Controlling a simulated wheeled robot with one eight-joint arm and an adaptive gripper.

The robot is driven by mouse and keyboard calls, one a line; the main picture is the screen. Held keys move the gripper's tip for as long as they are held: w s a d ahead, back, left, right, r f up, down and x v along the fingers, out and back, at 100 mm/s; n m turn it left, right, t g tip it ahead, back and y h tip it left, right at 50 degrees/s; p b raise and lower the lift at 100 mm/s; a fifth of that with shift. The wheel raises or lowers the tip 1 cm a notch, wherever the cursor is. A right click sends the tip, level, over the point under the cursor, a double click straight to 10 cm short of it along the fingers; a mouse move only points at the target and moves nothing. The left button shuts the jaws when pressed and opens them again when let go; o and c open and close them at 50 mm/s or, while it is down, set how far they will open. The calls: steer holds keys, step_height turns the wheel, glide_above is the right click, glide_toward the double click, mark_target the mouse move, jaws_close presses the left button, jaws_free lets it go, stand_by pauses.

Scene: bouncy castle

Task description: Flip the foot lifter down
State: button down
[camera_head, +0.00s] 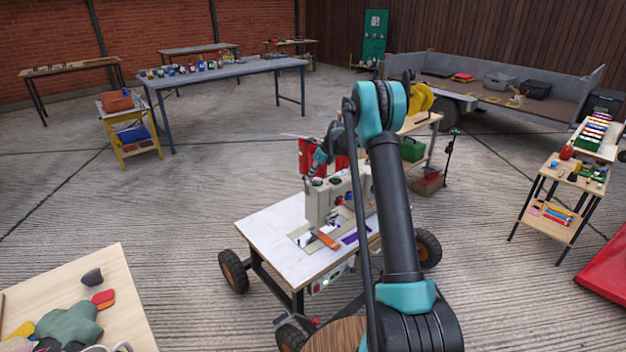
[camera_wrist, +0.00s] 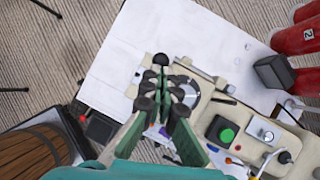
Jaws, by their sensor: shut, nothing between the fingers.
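The sewing machine (camera_head: 325,204) is cream coloured and stands on a white-topped wheeled table (camera_head: 275,234). From above it shows in the wrist view (camera_wrist: 205,125), with a green button and several small controls. A round black knob (camera_wrist: 160,59) sits just beyond my fingertips; I cannot tell for sure whether it is the foot lifter, or whether I touch it. My gripper (camera_wrist: 160,88) is shut and empty, pointing down over the machine's head end. In the head view my gripper (camera_head: 317,168) is small and partly hidden by my arm.
An orange piece (camera_head: 327,240) and a purple strip (camera_head: 356,235) lie by the machine's base. A dark box (camera_wrist: 273,72) and red cylinders (camera_wrist: 296,36) are close to the machine. The white tabletop left of the machine is clear.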

steer(key=w+a+g+h, duration=0.2)
steer(key=w, duration=0.1)
steer(key=shift+f+g, duration=0.2)
steer(key=shift+g, duration=0.1)
steer(key=shift+w+a+f, duration=0.55)
steer(key=shift+w+a, duration=0.1)
steer(key=shift+w, duration=0.2)
steer(key=shift+w+a+f, duration=0.5)
steer(key=shift+w+a, duration=0.15)
steer(key=shift+w, duration=0.15)
steer(key=shift+d, duration=0.1)
